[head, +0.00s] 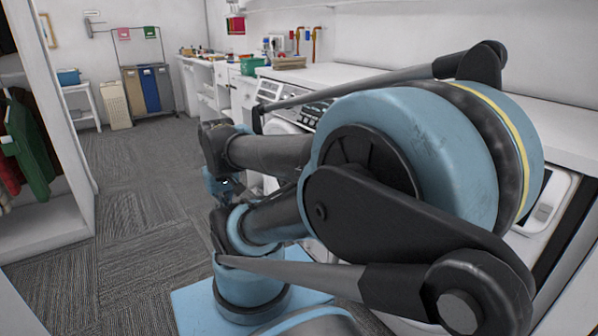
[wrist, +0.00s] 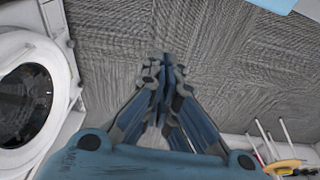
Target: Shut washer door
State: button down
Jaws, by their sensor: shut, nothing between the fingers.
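The washer door shows at the left edge of the wrist view as a white ring around a dark round window (wrist: 22,105). The picture cuts off part of it, and I cannot tell how far it stands open. In the head view my arm hides most of the white washer (head: 283,128). My gripper (wrist: 165,68) is shut and empty over the carpet, to the right of the round door and apart from it. The gripper also shows in the head view (head: 222,186), small and partly hidden by my arm.
A white counter (head: 335,74) runs along the back wall above the machines. Open carpet (head: 130,205) lies to the left, with a clothes shelf (head: 45,220) beyond it. Laundry bins (head: 147,88) stand far back. Bottles or tools (wrist: 285,168) show at the wrist view's lower right.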

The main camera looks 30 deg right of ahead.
jog(key=w+d+r+m+g+h, duration=0.1)
jog(key=w+d+r+m+h, duration=0.15)
jog(key=w+d+m, duration=0.6)
jog(key=w+d+r+m+h, duration=0.1)
jog(key=w+d+r+m, duration=0.3)
jog(key=w+d, duration=0.8)
jog(key=d+f+m, duration=0.2)
jog(key=d+f, duration=0.5)
jog(key=d, duration=0.3)
jog(key=w+d+f+m+g, duration=0.1)
jog(key=d+f+m, duration=0.2)
jog(key=d+f, duration=0.4)
jog(key=shift+w+d+h, duration=0.2)
jog(key=shift+d+h, duration=0.25)
jog(key=shift+d, duration=1.1)
jog(key=shift+m, duration=0.25)
